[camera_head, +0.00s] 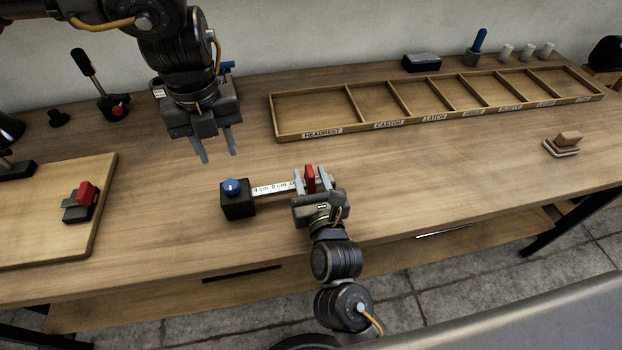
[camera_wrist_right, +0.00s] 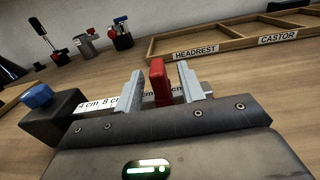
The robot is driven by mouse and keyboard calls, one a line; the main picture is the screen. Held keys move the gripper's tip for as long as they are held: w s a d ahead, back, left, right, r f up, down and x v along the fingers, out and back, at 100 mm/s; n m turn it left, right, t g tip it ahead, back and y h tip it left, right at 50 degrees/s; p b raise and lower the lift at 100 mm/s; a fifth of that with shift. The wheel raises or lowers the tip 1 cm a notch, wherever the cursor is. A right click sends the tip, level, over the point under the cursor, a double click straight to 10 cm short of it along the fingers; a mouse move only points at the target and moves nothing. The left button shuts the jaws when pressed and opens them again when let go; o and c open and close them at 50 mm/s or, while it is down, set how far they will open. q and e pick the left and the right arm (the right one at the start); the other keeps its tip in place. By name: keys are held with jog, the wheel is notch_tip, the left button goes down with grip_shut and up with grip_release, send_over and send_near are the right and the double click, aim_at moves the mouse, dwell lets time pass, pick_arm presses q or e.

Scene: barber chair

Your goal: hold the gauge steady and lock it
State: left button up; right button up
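The gauge lies on the table in the middle of the head view. It has a black block (camera_head: 238,205) with a blue knob (camera_head: 232,186), a white scale strip (camera_head: 274,189) with cm marks, and a red upright piece (camera_head: 310,178). My right gripper (camera_head: 312,180) has one finger on each side of the red piece. In the right wrist view, gaps show between the red piece (camera_wrist_right: 158,82) and both fingers. The gripper hides part of the strip's right end. My left gripper (camera_head: 219,154) is open and empty, above the table behind the black block.
A wooden tray (camera_head: 362,127) with labelled compartments stands at the back right. A board (camera_head: 50,235) at the left carries a black and red clamp-like part (camera_head: 82,200). A brush-like block (camera_head: 567,140) lies at the far right. The table around the gauge is clear.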

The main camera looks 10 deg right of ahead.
grip_shut()
jog(key=shift+o, duration=0.4)
grip_release()
jog(key=s, duration=1.2)
jog(key=shift+d, duration=0.35)
